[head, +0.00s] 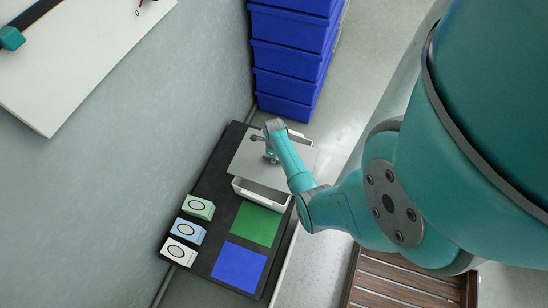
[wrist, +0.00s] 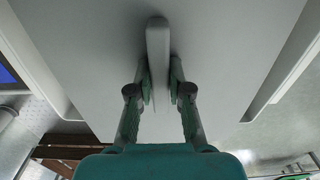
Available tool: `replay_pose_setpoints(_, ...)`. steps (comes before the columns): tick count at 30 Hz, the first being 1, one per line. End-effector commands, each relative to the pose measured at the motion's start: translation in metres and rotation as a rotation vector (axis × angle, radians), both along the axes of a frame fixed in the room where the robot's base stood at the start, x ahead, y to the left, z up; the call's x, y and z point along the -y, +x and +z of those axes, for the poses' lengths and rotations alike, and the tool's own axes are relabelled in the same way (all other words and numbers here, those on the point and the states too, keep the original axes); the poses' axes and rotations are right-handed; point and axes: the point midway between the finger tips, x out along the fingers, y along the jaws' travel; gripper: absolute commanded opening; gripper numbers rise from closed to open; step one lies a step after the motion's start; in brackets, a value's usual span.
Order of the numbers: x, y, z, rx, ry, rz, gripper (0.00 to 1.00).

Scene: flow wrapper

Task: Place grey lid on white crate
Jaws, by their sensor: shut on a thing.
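The grey lid (head: 248,158) is a flat plate with a bar handle, seen in the head view over the white crate. It fills much of the wrist view (wrist: 90,50), with the handle (wrist: 158,50) upright in the middle. The white crate (head: 262,194) stands on the dark table, its front wall and part of its rim showing below the lid. The lid looks turned and offset to the left relative to the crate. My gripper (wrist: 160,85) is shut on the lid's handle; in the head view (head: 270,153) it is partly hidden by my wrist. I cannot tell whether lid and crate touch.
On the dark table (head: 212,200) lie a green square (head: 256,224) and a blue square (head: 238,266). Green, blue and white boxes (head: 187,231) stand along its left edge. Stacked blue crates (head: 290,60) stand behind. A brown slatted surface (head: 410,290) is at lower right.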

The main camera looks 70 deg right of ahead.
Motion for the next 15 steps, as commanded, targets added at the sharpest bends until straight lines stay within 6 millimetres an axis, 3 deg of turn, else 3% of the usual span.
replay_pose_setpoints(8, -0.0002, -0.0002, -0.0048, -0.001, 0.001, 0.0, 0.0)
replay_pose_setpoints(9, -0.0004, -0.0003, -0.0056, -0.001, 0.001, 0.0, 0.21)
replay_pose_setpoints(12, -0.0004, -0.0003, -0.0053, -0.001, 0.001, 0.0, 0.43)
replay_pose_setpoints(15, -0.0004, -0.0003, -0.0052, -0.001, 0.001, 0.0, 0.43)
